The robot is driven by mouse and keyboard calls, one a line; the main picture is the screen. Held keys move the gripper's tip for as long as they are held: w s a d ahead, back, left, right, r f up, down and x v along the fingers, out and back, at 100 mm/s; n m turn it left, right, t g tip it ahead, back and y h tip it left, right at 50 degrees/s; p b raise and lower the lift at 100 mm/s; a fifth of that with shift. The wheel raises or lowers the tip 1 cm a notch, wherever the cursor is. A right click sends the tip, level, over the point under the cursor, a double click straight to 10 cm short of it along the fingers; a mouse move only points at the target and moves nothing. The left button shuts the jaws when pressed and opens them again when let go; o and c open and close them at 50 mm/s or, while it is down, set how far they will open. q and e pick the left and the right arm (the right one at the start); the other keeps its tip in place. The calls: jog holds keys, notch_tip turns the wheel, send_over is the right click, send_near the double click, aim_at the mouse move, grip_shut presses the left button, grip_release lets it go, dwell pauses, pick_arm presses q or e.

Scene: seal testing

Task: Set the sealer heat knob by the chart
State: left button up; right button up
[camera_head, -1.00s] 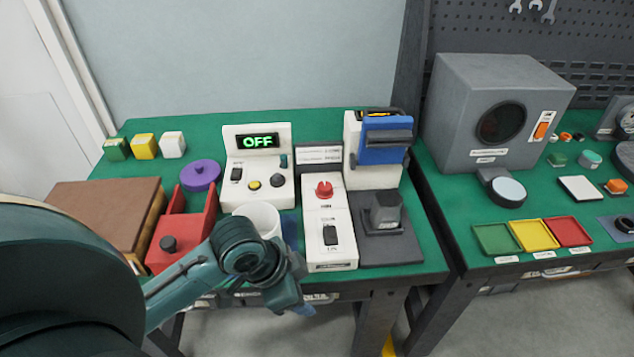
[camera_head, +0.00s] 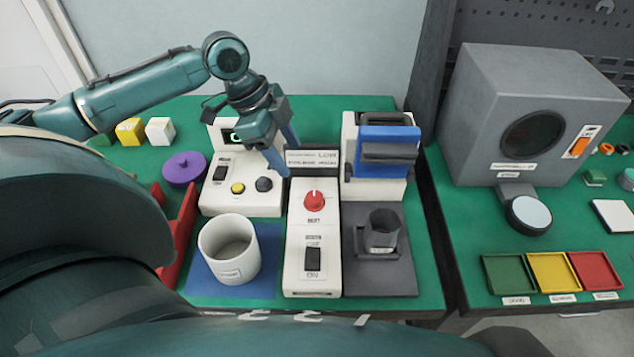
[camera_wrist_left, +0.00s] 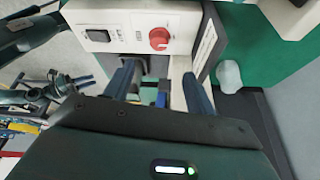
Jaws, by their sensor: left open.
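The red heat knob (camera_head: 314,201) sits on the sloped white sealer panel (camera_head: 326,270), above a black rocker switch (camera_head: 312,259). The knob also shows in the left wrist view (camera_wrist_left: 159,39), just beyond the fingertips. The small chart (camera_head: 312,161) stands behind the panel; "LOW" is readable on its upper row, the rest is too small to read surely. My left gripper (camera_head: 283,158) is open and empty, above and to the left of the knob, apart from it. Its two blue fingers (camera_wrist_left: 160,78) show spread in the wrist view.
A white control box (camera_head: 242,190) and white mug (camera_head: 229,249) are to the left. Bare green mat lies between the bench's back edge and these devices.

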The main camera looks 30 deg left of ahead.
aim_at(313, 196)
pick_arm(q)
jog(key=x, duration=1.2)
jog(key=shift+s, duration=0.15)
jog(key=shift+c, duration=0.4)
jog(key=shift+a, duration=0.1)
jog(key=c, duration=0.9)
